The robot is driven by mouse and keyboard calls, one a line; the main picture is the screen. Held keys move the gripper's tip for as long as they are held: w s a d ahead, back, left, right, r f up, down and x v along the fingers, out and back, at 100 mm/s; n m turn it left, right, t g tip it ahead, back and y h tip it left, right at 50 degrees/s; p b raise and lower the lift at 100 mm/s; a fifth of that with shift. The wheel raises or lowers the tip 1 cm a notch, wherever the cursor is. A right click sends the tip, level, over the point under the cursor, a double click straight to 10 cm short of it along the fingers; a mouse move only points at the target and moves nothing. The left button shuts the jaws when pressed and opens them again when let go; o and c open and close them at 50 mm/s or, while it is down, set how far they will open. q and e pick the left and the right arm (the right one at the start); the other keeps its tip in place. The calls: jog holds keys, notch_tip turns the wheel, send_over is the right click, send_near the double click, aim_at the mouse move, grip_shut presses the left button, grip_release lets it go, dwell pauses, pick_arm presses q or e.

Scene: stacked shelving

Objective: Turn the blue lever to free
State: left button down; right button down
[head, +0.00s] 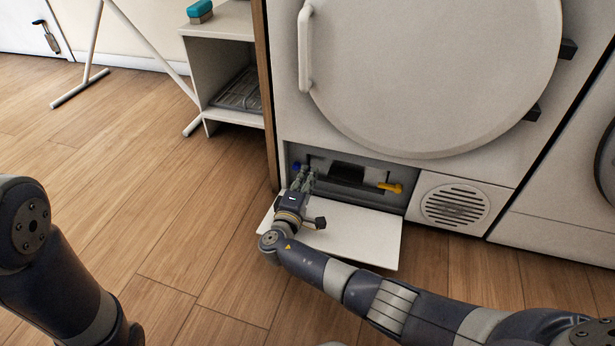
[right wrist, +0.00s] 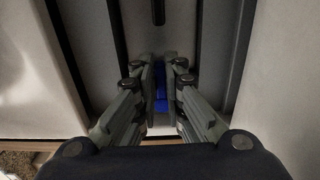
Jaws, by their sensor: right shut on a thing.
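The blue lever (right wrist: 161,104) sits between the fingers of my right gripper (right wrist: 161,80) in the right wrist view. In the head view a small bit of the blue lever (head: 296,167) shows at the left end of the open compartment at the foot of the white machine. My right gripper (head: 306,172) reaches into that compartment and is shut on the lever. Its fingers hide most of the lever, so I cannot tell its exact angle. My left arm shows at the left edge of the head view, but its gripper is out of the picture.
A yellow lever (head: 391,187) is at the right of the compartment. The white flap (head: 365,235) lies folded down under my right wrist. A vent grille (head: 455,205) is beside it. A shelf unit (head: 222,75) stands left of the machine.

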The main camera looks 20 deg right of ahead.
aim_at(297, 153)
jog(key=shift+r+n+p, duration=0.25)
jog(key=shift+n+p, duration=0.1)
jog(key=shift+n, duration=0.15)
jog(key=r+n+p, duration=0.1)
jog(key=n+p, duration=0.1)
jog(key=n, duration=0.1)
jog(key=shift+r, duration=0.15)
jog(key=n+p, duration=0.1)
jog(key=n, duration=0.2)
jog(key=w+a+r+n+p, duration=0.1)
jog(key=n, duration=0.2)
jog(key=a+r+n+p, duration=0.1)
jog(key=n, duration=0.2)
jog(key=shift+w+r, duration=0.15)
jog(key=shift+w, duration=0.1)
jog(key=n, duration=0.1)
jog(key=a+n, duration=0.1)
jog(key=n, duration=0.1)
jog(key=shift+w+r+n, duration=0.1)
jog(key=shift+w+n, duration=0.2)
jog(key=shift+w, duration=0.05)
jog(key=shift+w+a+n, duration=0.15)
jog(key=shift+a+n, duration=0.05)
jog(key=shift+n, duration=0.5)
